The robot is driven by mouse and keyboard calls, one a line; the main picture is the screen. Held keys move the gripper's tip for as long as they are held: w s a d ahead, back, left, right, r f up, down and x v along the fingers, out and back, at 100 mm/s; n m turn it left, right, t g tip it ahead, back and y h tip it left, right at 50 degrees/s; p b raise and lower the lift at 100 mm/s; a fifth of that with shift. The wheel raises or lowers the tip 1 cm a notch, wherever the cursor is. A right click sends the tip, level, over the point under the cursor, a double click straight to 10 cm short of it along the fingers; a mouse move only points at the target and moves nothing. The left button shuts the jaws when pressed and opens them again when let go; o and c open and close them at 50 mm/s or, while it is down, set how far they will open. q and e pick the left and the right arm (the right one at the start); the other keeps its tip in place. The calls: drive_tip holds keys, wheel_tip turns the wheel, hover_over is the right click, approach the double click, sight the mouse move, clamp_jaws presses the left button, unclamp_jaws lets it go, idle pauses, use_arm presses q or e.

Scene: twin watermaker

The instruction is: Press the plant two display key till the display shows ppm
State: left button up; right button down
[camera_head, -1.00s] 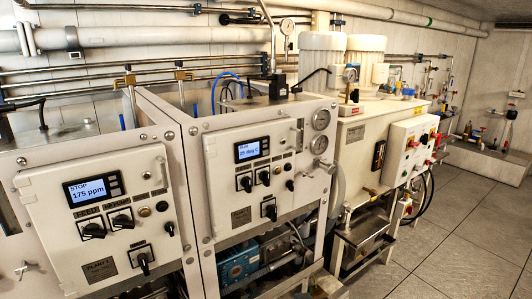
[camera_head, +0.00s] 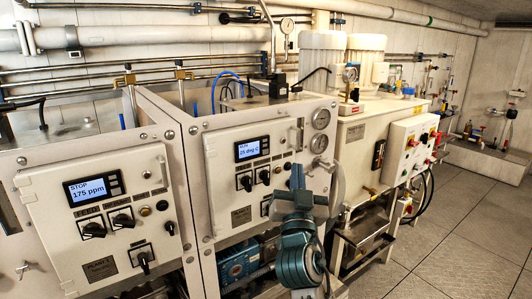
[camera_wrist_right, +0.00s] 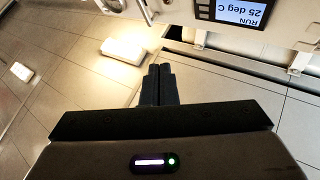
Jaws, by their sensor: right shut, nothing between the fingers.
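The plant two panel (camera_head: 222,190) is the right one of two white control panels. Its display (camera_head: 252,150) reads RUN, 25 deg C, with a small strip of keys (camera_head: 265,146) at its right edge. In the right wrist view the same display (camera_wrist_right: 241,11) appears upside down, with the key strip (camera_wrist_right: 203,9) to its left. My right gripper (camera_head: 297,170) is raised in front of the panel's right part, apart from the keys. In the wrist view its fingers (camera_wrist_right: 158,72) are shut together and empty. My left gripper is not in view.
The plant one panel at left has its own display (camera_head: 91,189) reading STOP, 175 ppm. Black rotary knobs (camera_head: 244,183) sit below the plant two display. Gauges (camera_head: 321,118) are on the right of that panel. Open tiled floor (camera_head: 450,240) lies at right.

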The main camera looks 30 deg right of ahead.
drive_tip(key=shift+w, duration=0.1)
drive_tip(key=b, duration=0.1)
approach(265, 152)
drive_tip(key=shift+w+d+r, duration=0.5)
drive_tip(key=shift+d+r, duration=0.15)
drive_tip(key=shift+d, duration=0.1)
drive_tip(key=shift+w+d+r, duration=0.55)
drive_tip(key=shift+d+r, duration=0.1)
drive_tip(key=shift+d, duration=0.1)
drive_tip(key=shift+w+d+r, duration=0.5)
drive_tip(key=shift+d+r, duration=0.15)
drive_tip(key=shift+d, duration=0.15)
drive_tip(key=shift+w+b, duration=0.45)
drive_tip(key=shift+b, duration=0.05)
